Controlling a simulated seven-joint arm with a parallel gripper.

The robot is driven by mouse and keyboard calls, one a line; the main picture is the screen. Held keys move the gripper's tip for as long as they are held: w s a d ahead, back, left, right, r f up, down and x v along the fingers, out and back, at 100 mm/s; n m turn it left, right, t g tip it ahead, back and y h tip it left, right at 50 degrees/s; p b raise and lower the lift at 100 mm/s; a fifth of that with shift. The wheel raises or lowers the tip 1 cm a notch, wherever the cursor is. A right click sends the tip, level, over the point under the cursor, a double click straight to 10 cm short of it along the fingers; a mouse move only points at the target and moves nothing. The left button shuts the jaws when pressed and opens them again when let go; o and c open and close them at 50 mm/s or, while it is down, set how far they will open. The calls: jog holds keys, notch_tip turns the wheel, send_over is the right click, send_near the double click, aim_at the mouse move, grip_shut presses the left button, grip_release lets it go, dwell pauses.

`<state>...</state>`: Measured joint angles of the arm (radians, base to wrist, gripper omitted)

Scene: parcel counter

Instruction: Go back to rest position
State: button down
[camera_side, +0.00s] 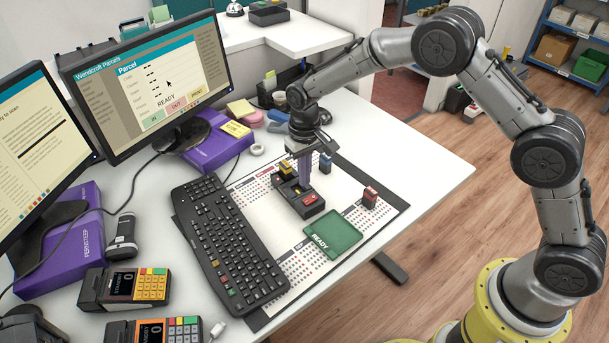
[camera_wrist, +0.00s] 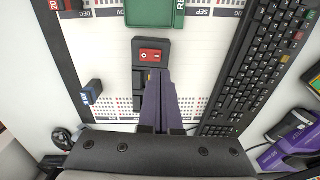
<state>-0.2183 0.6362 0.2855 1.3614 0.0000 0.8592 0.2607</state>
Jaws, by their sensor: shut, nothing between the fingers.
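A yellow-topped stamp (camera_side: 286,170) stands at the holder's far end, close beside the fingers. A blue stamp (camera_side: 325,163) stands behind the fingers, and it shows apart at the left in the wrist view (camera_wrist: 92,91). A red-topped stamp (camera_side: 370,197) stands to the right.
A black keyboard (camera_side: 229,243) lies left of the holder. A green pad (camera_side: 332,234) marked READY lies in front. Two monitors (camera_side: 150,82) and card terminals (camera_side: 125,288) stand at the left. The white desk's right part (camera_side: 425,165) is clear.

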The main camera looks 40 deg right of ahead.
jog(key=shift+r, duration=0.8)
dwell(0.4)
dwell(0.5)
jog(key=s+d+r+t, duration=0.2)
jog(key=s+r, duration=0.5)
jog(key=s, duration=0.4)
jog(key=s+d+r+t, duration=0.1)
jog(key=s+d+r, duration=0.4)
jog(key=s, duration=0.6)
jog(key=s+d+r+t, duration=0.2)
jog(key=s+d+r, duration=0.2)
jog(key=s+r, duration=0.4)
jog(key=s, duration=0.3)
jog(key=shift+s+r+t, duration=0.3)
jog(key=shift+s+r, duration=0.05)
